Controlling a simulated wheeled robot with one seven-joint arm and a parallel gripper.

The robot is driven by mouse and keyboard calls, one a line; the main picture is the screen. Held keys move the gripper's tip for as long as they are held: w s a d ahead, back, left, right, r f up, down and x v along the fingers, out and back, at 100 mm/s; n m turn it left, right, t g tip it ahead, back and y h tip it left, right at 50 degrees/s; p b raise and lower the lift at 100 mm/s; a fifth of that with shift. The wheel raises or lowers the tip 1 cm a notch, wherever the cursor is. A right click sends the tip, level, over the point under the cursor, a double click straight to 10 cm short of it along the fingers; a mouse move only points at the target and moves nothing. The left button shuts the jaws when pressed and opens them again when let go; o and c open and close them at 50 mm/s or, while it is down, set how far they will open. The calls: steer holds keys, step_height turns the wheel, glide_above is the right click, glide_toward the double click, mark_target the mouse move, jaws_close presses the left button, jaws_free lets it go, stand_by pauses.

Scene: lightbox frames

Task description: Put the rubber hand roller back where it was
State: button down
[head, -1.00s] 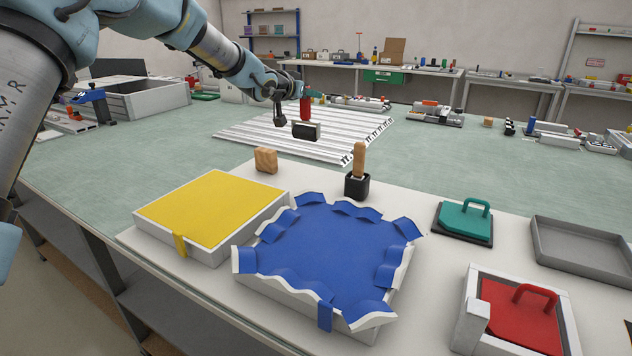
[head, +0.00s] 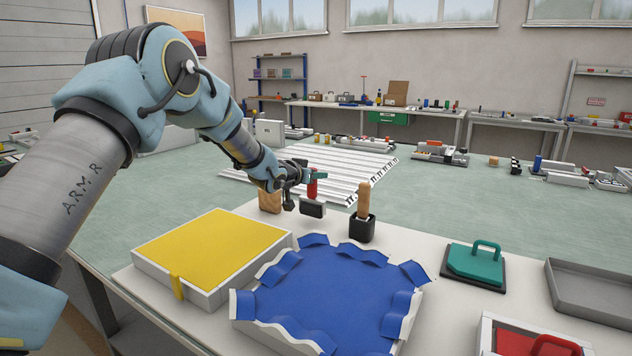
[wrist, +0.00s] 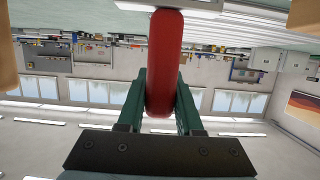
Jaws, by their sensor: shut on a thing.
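My gripper (head: 314,178) is shut on the red handle of the rubber hand roller (head: 312,208). The handle is upright and the dark roller head hangs below it. In the wrist view, the red handle (wrist: 163,65) stands between the green fingers of my gripper (wrist: 163,85); the roller head is mostly out of that view. In the head view the roller shows between a wooden block (head: 270,201) and a black holder (head: 361,232) with a wooden-handled tool (head: 363,198). I cannot tell its exact height above the surface.
A yellow-topped frame (head: 212,246) and a blue-lined frame (head: 335,297) with wavy edges lie in front. A slatted white rack (head: 350,165) is behind.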

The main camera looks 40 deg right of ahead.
steer(key=shift+f, duration=1.1)
steer(key=shift+f, duration=0.15)
steer(key=c, duration=0.6)
jaws_free()
steer(key=shift+o, duration=0.2)
steer(key=shift+s+a+r, duration=0.1)
steer(key=shift+a+r, duration=0.15)
steer(key=shift+a, duration=0.05)
steer(key=b+v, duration=0.3)
steer(key=v, duration=0.8)
steer(key=shift+a, duration=0.2)
